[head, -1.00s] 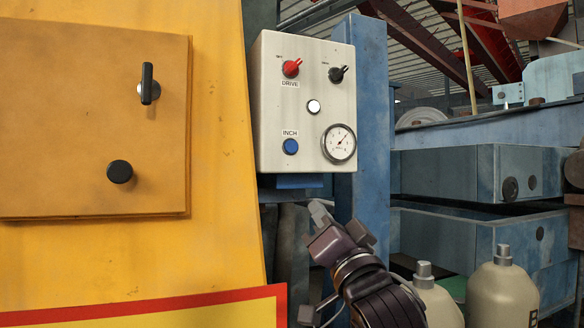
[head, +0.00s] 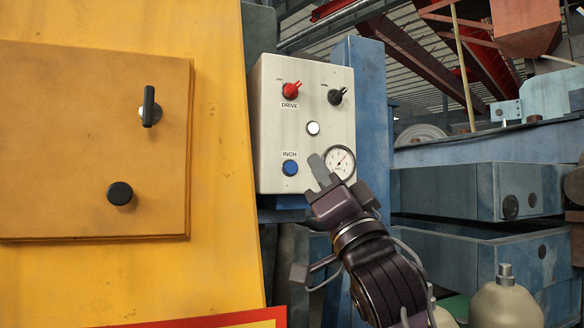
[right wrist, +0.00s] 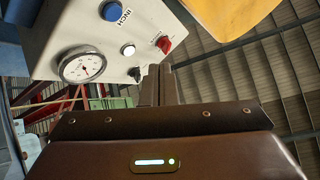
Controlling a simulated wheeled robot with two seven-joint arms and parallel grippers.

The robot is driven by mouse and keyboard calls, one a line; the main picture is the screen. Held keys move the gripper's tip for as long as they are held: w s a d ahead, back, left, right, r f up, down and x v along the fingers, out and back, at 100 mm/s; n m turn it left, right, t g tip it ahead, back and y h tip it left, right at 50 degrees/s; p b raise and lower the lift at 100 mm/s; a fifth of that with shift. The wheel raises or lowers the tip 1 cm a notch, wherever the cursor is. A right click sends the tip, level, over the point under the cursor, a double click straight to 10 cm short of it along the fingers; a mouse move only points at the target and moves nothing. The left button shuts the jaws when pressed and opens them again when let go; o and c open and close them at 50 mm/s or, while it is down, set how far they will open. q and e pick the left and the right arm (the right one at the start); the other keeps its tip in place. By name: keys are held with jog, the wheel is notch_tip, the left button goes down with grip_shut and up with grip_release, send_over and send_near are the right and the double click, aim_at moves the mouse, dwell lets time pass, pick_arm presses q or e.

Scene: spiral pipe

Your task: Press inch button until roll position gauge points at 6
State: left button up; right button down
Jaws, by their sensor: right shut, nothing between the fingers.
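The blue INCH button (head: 290,168) is on the lower left of the pale control box (head: 280,130). It also shows in the right wrist view (right wrist: 115,11). The round roll position gauge (head: 342,158) is at the box's lower right, partly covered by my right gripper. It shows whole in the right wrist view (right wrist: 82,64). Its needle points up and right in the head view; the numbers are too small to read. My right gripper (head: 319,168) is shut and empty. Its tips overlap the box between the INCH button and the gauge; contact cannot be told. My left gripper is out of view.
The box also carries a red DRIVE knob (head: 291,90), a black knob (head: 336,96) and a white button (head: 313,128). A yellow panel (head: 225,150) stands close on the left. Blue machinery (head: 480,190) and a pale bottle (head: 505,305) are on the right.

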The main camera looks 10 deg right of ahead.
aim_at(291, 168)
jog(key=shift+w+a+p, duration=0.25)
jog(key=shift+w+p, duration=0.1)
jog(key=shift+w, duration=0.9)
jog(key=shift+w+a+p, duration=0.3)
jog(key=shift+w+p, duration=0.1)
jog(key=shift+w, duration=0.9)
jog(key=shift+w+a+p, duration=0.25)
jog(key=shift+w+p, duration=0.1)
jog(key=shift+w, duration=0.9)
jog(key=shift+w, duration=0.15)
jog(key=shift+w+a, duration=0.1)
jog(key=shift+w, duration=0.15)
jog(key=shift+w+p, duration=0.35)
jog(key=shift+p, duration=0.05)
jog(key=shift+s, duration=0.1)
jog(key=shift+s+b, duration=0.3)
jog(key=shift+s, duration=0.35)
jog(key=shift+s, duration=0.1)
